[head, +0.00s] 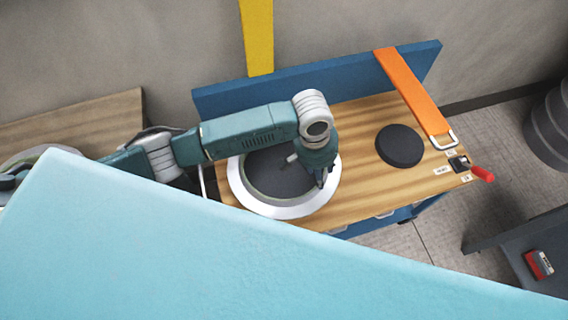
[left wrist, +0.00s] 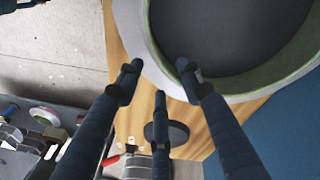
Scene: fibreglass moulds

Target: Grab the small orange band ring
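An orange band (head: 412,90) hangs over the blue back board and lies on the workbench at the right in the head view. A small metal ring (head: 454,141) is at its near end. I see no separate small orange ring. My left gripper (head: 321,178) is over the white-rimmed round mould, left of the band and well apart from it. In the left wrist view its three fingers (left wrist: 158,80) are spread open with nothing between them. My right gripper is not in view.
The round mould (head: 235,183) has a dark inside. A black disc (head: 399,146) lies between it and the band. A red handle (head: 483,174) sticks out at the bench's right end. A large light-blue surface (head: 180,250) hides the lower part of the head view.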

